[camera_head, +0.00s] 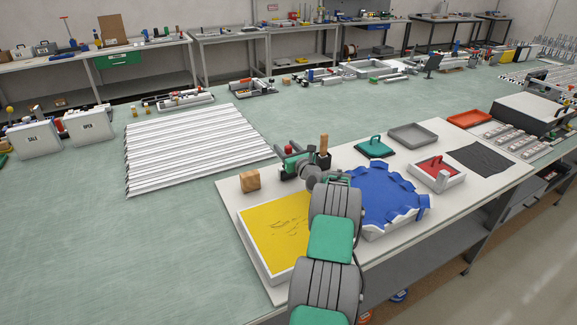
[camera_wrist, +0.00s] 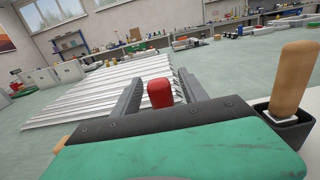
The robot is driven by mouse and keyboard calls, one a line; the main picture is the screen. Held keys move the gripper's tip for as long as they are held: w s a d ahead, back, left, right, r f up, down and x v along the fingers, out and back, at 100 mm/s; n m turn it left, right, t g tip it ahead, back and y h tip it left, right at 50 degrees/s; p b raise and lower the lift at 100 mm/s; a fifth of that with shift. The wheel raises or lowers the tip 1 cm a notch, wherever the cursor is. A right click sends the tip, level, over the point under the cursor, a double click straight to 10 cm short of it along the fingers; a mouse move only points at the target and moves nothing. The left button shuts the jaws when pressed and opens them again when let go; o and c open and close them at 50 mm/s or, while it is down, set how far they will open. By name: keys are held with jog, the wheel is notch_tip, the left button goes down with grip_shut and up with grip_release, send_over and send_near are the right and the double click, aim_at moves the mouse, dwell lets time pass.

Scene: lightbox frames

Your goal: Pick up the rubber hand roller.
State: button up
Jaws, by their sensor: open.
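My gripper (camera_head: 296,162) is low over the pale work board, its two grey fingers apart. In the wrist view the open fingers (camera_wrist: 160,88) stand on either side of an upright red rounded grip (camera_wrist: 160,94), probably the handle of the rubber hand roller. The red grip also shows in the head view (camera_head: 288,149). Its lower part is hidden by my gripper, and I cannot tell whether a finger touches it. A wooden handle (camera_wrist: 294,78) stands upright in a black holder (camera_wrist: 284,130) just right of my gripper; it also shows in the head view (camera_head: 324,144).
A wooden block (camera_head: 250,181) and a yellow panel (camera_head: 275,235) are near my arm. A blue scalloped sheet over a white tray (camera_head: 388,192) lies to the right. Beyond are a green float (camera_head: 375,146) and grey tray (camera_head: 413,134). White ribbed strips (camera_head: 190,150) lie left.

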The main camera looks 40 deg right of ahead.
jog(key=shift+w+d, duration=0.2)
jog(key=shift+w, duration=0.4)
jog(key=shift+s, duration=0.1)
jog(key=shift+c, duration=0.2)
grip_shut()
